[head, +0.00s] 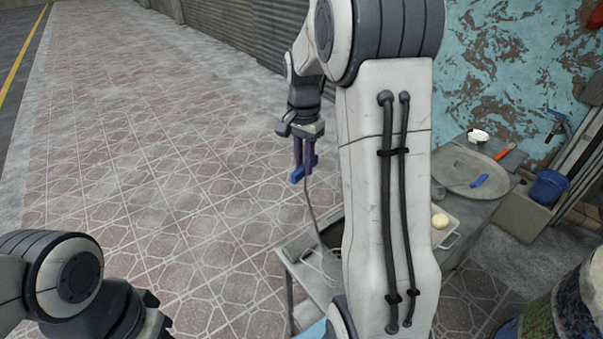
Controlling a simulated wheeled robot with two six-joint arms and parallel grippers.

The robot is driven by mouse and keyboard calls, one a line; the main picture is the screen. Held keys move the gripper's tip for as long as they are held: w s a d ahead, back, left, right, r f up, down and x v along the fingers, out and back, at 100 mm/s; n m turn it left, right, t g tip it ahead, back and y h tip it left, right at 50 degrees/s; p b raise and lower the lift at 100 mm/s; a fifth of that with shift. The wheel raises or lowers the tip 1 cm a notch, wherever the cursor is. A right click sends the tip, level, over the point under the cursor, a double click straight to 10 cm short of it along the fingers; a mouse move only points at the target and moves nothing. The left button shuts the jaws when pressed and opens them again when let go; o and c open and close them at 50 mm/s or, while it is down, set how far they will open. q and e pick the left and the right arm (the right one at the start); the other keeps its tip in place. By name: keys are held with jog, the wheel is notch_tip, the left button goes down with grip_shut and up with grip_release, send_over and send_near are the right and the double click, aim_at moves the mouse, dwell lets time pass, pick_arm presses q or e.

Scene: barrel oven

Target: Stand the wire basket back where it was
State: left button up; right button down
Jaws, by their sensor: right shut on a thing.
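My right gripper (304,172) hangs pointing down in the middle of the head view, left of my large white arm link. It is shut on the blue handle of the wire basket. A thin grey rod runs from the handle down to the right, to pale wire loops of the wire basket (322,264) at the grey table. My arm hides part of that area, and I cannot tell whether the basket touches the table. My left arm shows at the lower left, but its gripper is out of view.
The grey table (292,270) extends behind my arm. A tray (452,238) holds a pale round lump (439,221). A round grey disc (462,168) carries a blue item (480,181). A blue bucket (549,187) stands right. The tiled floor at left is clear.

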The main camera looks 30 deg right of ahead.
aim_at(301, 179)
jog(key=shift+w+a+f, duration=0.2)
jog(key=shift+w+a, duration=0.05)
jog(key=shift+a+f, duration=0.1)
jog(key=shift+f, duration=0.15)
jog(key=f, duration=0.1)
jog(key=f+p, duration=0.1)
jog(key=f, duration=0.1)
jog(key=shift+s+a+f+p, duration=0.1)
jog(key=shift+s+f+p, duration=0.05)
jog(key=shift+s+p, duration=0.15)
jog(key=shift+f, duration=0.35)
jog(key=c, duration=1.2)
grip_release()
jog(key=shift+w+f, duration=0.15)
jog(key=shift+w, duration=0.05)
jog(key=shift+c, duration=0.2)
jog(key=o, duration=0.4)
jog(key=shift+r, duration=0.35)
